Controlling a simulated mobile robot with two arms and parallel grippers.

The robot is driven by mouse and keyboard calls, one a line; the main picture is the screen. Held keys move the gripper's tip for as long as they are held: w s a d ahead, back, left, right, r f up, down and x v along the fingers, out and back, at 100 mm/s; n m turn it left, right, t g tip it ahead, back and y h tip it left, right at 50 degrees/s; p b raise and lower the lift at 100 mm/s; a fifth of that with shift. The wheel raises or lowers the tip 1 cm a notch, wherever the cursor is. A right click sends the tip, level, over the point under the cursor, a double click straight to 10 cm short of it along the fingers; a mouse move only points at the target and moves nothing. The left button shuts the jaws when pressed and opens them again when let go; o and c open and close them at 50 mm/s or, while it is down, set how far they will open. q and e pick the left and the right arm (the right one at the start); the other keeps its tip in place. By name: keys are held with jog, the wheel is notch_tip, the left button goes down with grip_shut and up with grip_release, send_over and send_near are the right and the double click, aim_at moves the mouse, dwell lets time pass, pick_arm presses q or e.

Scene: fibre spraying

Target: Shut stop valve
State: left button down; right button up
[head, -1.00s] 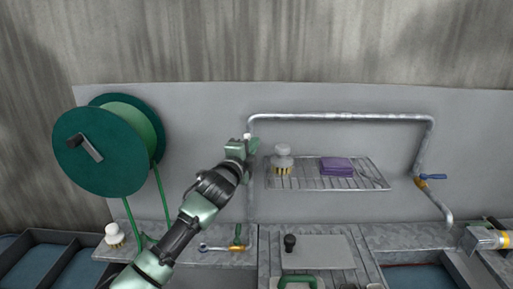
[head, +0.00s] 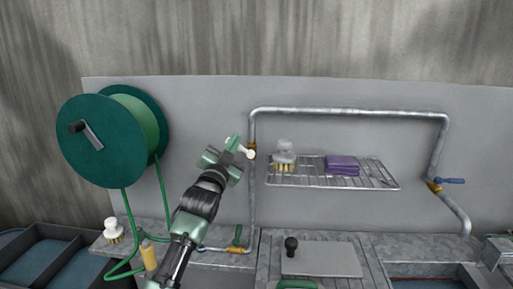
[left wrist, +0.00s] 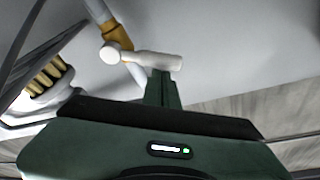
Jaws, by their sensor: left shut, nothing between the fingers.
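A valve with a white lever (head: 248,153) and a brass body (head: 252,151) sits on the left vertical run of the grey pipe (head: 345,113). In the left wrist view, the white lever (left wrist: 150,59) crosses just beyond my fingertips, with the brass body (left wrist: 117,32) behind it. My left gripper (head: 234,145) is shut and empty, just left of the valve. Its fingers (left wrist: 162,88) overlap the lever's end in the left wrist view; I cannot tell whether they touch. A blue-handled valve (head: 448,181) is on the pipe's right run. My right gripper is not in view.
A wire shelf (head: 375,181) holds a brush (head: 285,155) and a purple cloth (head: 342,165), close right of the valve. A green hose reel (head: 100,140) hangs at left. A green-handled valve (head: 237,237) is below. Bare wall lies above the pipe.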

pick_arm(q)
jog(key=f+n, duration=0.1)
jog(key=a+f+n+y+b, duration=0.1)
jog(key=n, duration=0.1)
jog(key=f+n+t+y+b, duration=0.1)
jog(key=n, duration=0.1)
jog(key=shift+a, duration=0.35)
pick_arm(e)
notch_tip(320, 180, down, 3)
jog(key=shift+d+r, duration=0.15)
pick_arm(q)
jog(key=shift+f, duration=0.3)
jog(key=shift+r, duration=0.1)
